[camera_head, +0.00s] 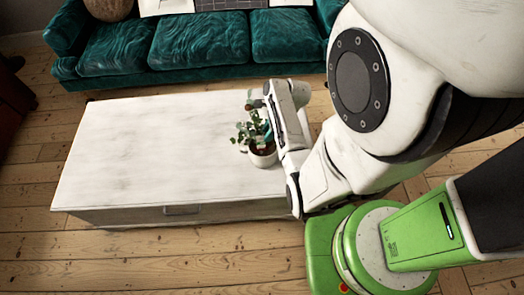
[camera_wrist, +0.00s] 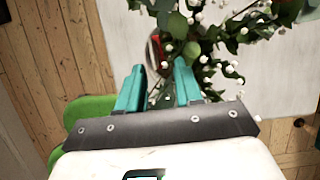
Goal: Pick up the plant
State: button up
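My gripper (camera_head: 266,132) is at the plant's right side, partly among the leaves. In the wrist view its two teal fingers (camera_wrist: 160,76) are spread apart, pointing toward the plant, with no pot between them. Leaves hide much of the pot there.
The low white table (camera_head: 150,150) is mostly bare to the plant's left. A teal sofa (camera_head: 200,42) stands behind it, with pale, flat items along its back. Bare floorboards (camera_head: 200,262) lie in front. A dark red piece of furniture (camera_head: 12,105) is at the far left.

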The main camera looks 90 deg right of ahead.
aim_at(263, 143)
jog(key=x, duration=0.6)
jog(key=shift+a+f, duration=0.25)
jog(key=shift+a, duration=0.05)
grip_shut()
dwell(1.1)
jog(key=shift+d+r, duration=0.1)
jog(key=shift+r, duration=0.05)
